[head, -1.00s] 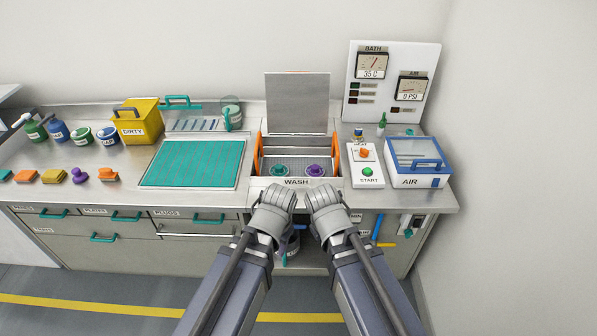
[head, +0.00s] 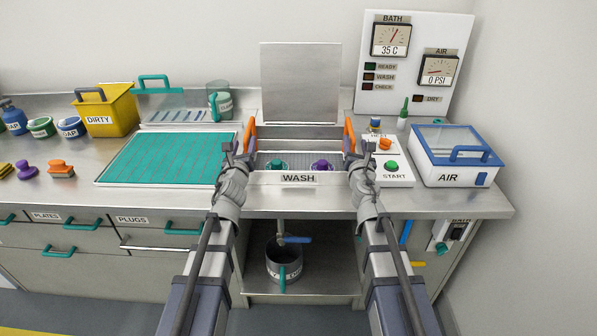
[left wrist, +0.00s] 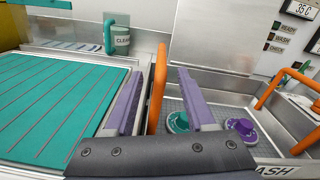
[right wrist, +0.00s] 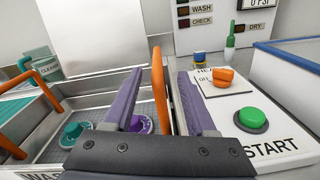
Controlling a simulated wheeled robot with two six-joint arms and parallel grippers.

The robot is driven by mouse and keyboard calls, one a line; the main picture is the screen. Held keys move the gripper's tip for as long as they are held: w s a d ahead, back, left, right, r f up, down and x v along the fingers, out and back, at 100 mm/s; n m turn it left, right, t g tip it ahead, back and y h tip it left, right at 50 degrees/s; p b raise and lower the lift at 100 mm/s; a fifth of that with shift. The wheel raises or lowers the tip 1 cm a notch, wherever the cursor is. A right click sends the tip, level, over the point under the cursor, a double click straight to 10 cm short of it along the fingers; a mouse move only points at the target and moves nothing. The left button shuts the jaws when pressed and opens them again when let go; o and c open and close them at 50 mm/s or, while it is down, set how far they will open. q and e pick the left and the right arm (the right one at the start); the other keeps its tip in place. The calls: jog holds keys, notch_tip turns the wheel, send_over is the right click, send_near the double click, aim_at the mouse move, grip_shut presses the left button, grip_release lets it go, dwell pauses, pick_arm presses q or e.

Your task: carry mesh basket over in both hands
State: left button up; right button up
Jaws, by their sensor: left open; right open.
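The mesh basket (head: 298,157) sits in the WASH bath, with an upright orange handle at its left (head: 249,136) and right (head: 349,136) ends. A teal part (head: 276,166) and a purple part (head: 322,166) lie in it. My left gripper (head: 237,152) is open at the left handle; in the left wrist view this handle (left wrist: 158,88) stands between the purple finger pads. My right gripper (head: 355,158) is open at the right handle; in the right wrist view this handle (right wrist: 160,88) also stands between the pads. Contact cannot be told.
A teal ribbed mat (head: 165,160) lies left of the bath. The START panel (head: 392,168) and blue-lidded AIR box (head: 462,160) stand to the right. The bath's raised lid (head: 300,82) is behind. A yellow DIRTY bin (head: 104,112) stands at the back left.

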aim_at(249, 128)
pick_arm(q)
jog(key=shift+w+f+m, duration=0.1)
jog(key=shift+w+m, duration=0.05)
jog(key=shift+m, duration=0.15)
pick_arm(e)
jog(key=shift+w+a+f+n, duration=0.1)
jog(key=shift+w+f+n, duration=0.05)
jog(key=shift+f+n, duration=0.15)
pick_arm(q)
jog(key=shift+d, duration=0.1)
pick_arm(e)
jog(key=shift+r, duration=0.15)
pick_arm(q)
jog(key=shift+w, duration=3.95)
pick_arm(e)
jog(key=shift+w, duration=3.95)
pick_arm(q)
jog(key=shift+c, duration=0.2)
pick_arm(e)
jog(key=shift+c, duration=0.4)
pick_arm(q)
grip_shut()
pick_arm(e)
grip_shut()
pick_arm(q)
jog(key=shift+d, duration=0.15)
pick_arm(e)
jog(key=shift+a, duration=0.1)
